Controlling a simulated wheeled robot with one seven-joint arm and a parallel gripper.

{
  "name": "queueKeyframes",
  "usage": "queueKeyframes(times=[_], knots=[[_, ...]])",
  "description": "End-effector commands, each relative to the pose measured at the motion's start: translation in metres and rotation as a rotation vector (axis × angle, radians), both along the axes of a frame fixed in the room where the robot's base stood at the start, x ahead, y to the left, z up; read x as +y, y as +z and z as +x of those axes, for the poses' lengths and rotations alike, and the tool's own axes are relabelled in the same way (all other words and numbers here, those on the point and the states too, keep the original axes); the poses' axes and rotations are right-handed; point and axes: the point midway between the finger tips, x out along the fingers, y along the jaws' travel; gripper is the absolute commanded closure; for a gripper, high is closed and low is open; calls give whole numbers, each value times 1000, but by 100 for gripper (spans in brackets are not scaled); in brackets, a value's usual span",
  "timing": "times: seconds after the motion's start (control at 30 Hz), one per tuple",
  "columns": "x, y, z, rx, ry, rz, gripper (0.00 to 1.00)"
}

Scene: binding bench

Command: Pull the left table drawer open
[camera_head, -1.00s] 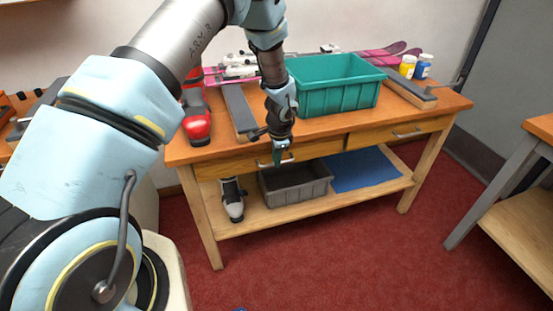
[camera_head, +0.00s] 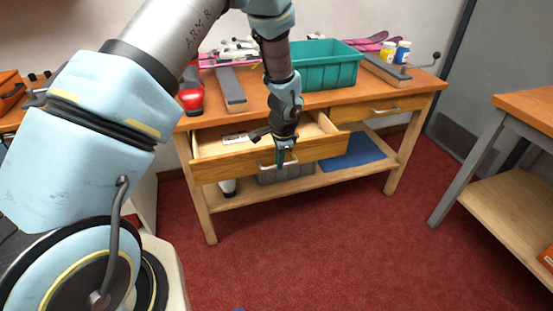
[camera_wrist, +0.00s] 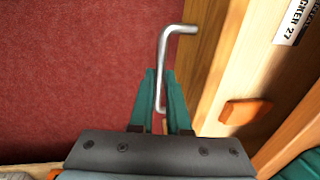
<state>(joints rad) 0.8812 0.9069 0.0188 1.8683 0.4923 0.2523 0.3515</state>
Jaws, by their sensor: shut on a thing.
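The left table drawer (camera_head: 230,163) stands pulled out from the wooden workbench (camera_head: 345,98), and its inside shows. My gripper (camera_head: 281,158) is at the drawer front, shut on the metal drawer handle (camera_wrist: 164,62). In the wrist view the handle's bar lies between the two green fingertips (camera_wrist: 163,98), and its bent end reaches the drawer front (camera_wrist: 211,75). A label (camera_wrist: 293,20) and a small orange object (camera_wrist: 245,111) show inside the drawer in the wrist view. The right drawer (camera_head: 380,109) is closed.
A teal bin (camera_head: 325,72), a red boot (camera_head: 190,93) and two bottles (camera_head: 402,52) stand on the bench top. A grey bin (camera_head: 285,176) and a blue mat (camera_head: 352,152) are on the lower shelf. Another table (camera_head: 530,180) stands at right.

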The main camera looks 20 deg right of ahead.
Motion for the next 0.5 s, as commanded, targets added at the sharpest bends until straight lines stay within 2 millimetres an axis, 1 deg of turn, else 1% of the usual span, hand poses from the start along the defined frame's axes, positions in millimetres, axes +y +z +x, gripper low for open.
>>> queueKeyframes(times=[0.1,0.3,0.5], knots=[[2,-2,-23,-2,-5,0,100],[6,-1,-56,-2,-2,-2,100],[8,0,-74,-2,-1,-2,100]])
